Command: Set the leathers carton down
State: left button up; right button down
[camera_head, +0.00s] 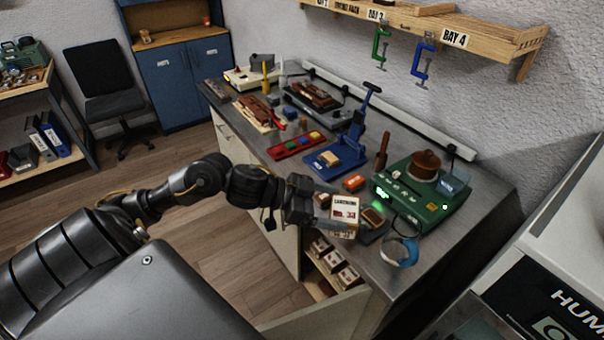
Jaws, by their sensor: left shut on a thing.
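The leathers carton (344,205) is a small white box with a dark red label band reading what looks like "NO. 33". My left gripper (322,208) comes in from the left and is shut on it. The carton is near the front edge of the workbench (408,284), above and beside the open drawer. I cannot tell whether its underside touches anything. The gripper's fingers are partly hidden against the carton. My right gripper is not in view.
An open drawer (330,318) below holds several similar cartons (348,277). A green device (425,195) with a brown pot, a blue-and-white roll (399,252), an orange block (354,182) and a blue press (345,150) stand nearby. Bare bench lies at the front right.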

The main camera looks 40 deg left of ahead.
pick_arm(q)
jog(key=s+a+r+n+t+y+p, duration=0.15)
jog(key=a+n+y, duration=0.35)
jog(key=a, duration=0.6)
jog(key=a+r+n+t+y+p, duration=0.25)
jog(key=a+n+y, duration=0.2)
jog(key=a, duration=0.75)
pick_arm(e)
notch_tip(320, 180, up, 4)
pick_arm(q)
jog(key=shift+s+d+f+b+x, duration=0.35)
jog(key=shift+b+x, duration=0.7)
jog(key=shift+x, duration=1.7)
jog(key=shift+s+a+f+b+x, duration=0.1)
jog(key=shift+f+b+x, duration=0.7)
jog(key=shift+x, duration=2)
jog(key=shift+s+d+f+b+x, duration=0.2)
jog(key=shift+b+x, duration=1.15)
jog(key=shift+x, duration=1.4)
notch_tip(320, 180, down, 3)
jog(key=shift+w+a+f, duration=0.1)
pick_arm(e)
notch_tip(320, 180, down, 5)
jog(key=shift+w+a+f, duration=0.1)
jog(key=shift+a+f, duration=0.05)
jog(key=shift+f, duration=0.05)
